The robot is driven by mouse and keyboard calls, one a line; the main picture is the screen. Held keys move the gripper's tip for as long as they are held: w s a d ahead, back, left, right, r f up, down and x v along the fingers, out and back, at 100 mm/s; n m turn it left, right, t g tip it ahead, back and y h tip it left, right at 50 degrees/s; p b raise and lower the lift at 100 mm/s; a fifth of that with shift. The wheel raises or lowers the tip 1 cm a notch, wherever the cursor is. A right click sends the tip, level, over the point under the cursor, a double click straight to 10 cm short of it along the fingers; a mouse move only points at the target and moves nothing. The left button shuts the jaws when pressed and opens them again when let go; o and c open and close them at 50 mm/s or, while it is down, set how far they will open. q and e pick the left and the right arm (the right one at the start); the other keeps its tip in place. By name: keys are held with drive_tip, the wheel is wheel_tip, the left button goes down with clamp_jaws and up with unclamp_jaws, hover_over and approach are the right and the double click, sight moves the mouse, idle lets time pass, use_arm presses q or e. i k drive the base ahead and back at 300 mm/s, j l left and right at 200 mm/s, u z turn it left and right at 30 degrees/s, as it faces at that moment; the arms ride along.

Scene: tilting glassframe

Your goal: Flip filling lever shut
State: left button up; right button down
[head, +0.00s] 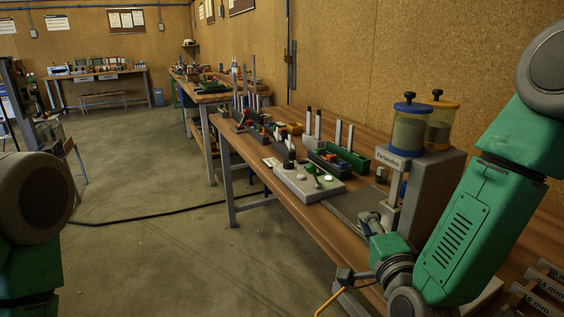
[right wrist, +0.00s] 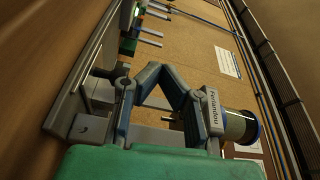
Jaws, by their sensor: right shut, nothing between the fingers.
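The filling machine (head: 432,190) stands on the wooden bench, with a lettered white head (head: 393,160) and two clear containers on top, one blue-lidded (head: 409,128) and one yellow-lidded (head: 440,125). The lettered head (right wrist: 212,112) and a container (right wrist: 239,126) also show in the right wrist view. My right gripper (head: 371,219) is low in front of the machine, left of its column. In the right wrist view its fingers (right wrist: 162,70) come together at the tips with nothing between them. I cannot make out the filling lever clearly. My left gripper is out of view.
Left of the machine, a pale control box (head: 307,184) and green and dark racks with upright posts (head: 338,160) stand on the bench. Labelled wooden slots (head: 540,290) lie at the lower right. The floor (head: 170,240) left of the bench is mostly clear, with a black cable across it.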

sight(311, 168)
drive_tip(key=k+j, duration=0.25)
drive_tip(key=k, duration=0.2)
drive_tip(key=k+j, duration=0.3)
drive_tip(key=k, duration=0.1)
